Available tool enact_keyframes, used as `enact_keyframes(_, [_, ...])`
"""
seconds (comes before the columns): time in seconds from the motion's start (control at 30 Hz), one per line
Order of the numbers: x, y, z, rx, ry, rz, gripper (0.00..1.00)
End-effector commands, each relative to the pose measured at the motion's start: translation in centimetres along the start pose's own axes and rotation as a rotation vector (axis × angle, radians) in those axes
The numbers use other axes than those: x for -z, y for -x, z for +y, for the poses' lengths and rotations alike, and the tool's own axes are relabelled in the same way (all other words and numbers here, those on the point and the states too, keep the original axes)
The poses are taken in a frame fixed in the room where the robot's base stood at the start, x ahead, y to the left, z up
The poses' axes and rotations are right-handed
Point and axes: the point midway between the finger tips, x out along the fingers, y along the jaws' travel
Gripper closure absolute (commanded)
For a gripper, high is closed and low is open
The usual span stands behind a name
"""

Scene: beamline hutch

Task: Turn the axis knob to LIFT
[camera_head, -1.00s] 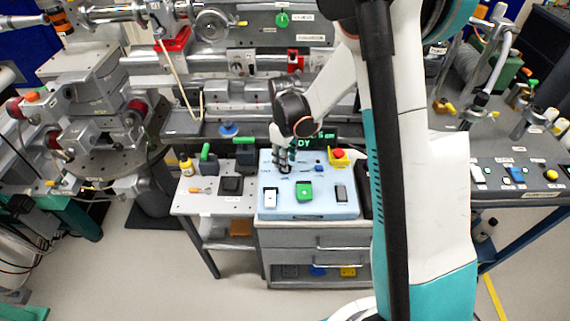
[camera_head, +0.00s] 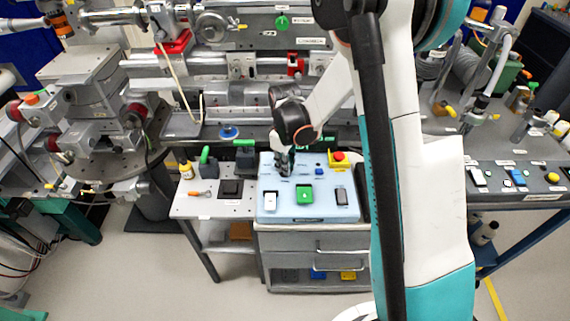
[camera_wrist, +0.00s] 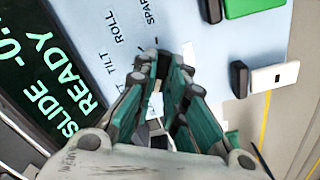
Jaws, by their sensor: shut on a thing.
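My gripper (camera_head: 285,170) points down at the back left part of the pale blue control panel (camera_head: 340,211). In the wrist view my gripper (camera_wrist: 168,66) is shut on the axis knob, which is mostly hidden between the fingers. Printed labels TILT (camera_wrist: 103,62), ROLL (camera_wrist: 116,34) and a partly cut SPAR (camera_wrist: 150,12) lie around the knob. No LIFT label can be read. The dark display (camera_wrist: 50,85) shows green text, SLIDE with a cut-off number, and READY. The knob's pointing direction cannot be told.
A grey side plate (camera_head: 205,208) adjoins on the left. Beamline rails stand behind.

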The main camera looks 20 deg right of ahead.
Motion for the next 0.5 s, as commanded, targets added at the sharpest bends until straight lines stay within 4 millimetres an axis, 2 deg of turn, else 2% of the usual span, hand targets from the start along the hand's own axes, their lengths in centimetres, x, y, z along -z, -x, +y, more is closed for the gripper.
enact_keyframes(0.27, [0.0, -0.03, 0.02, 0.0, -0.121, 0.0, 1.0])
enact_keyframes(0.5, [-0.01, -0.06, 0.03, 0.0, -0.31, 0.0, 1.0])
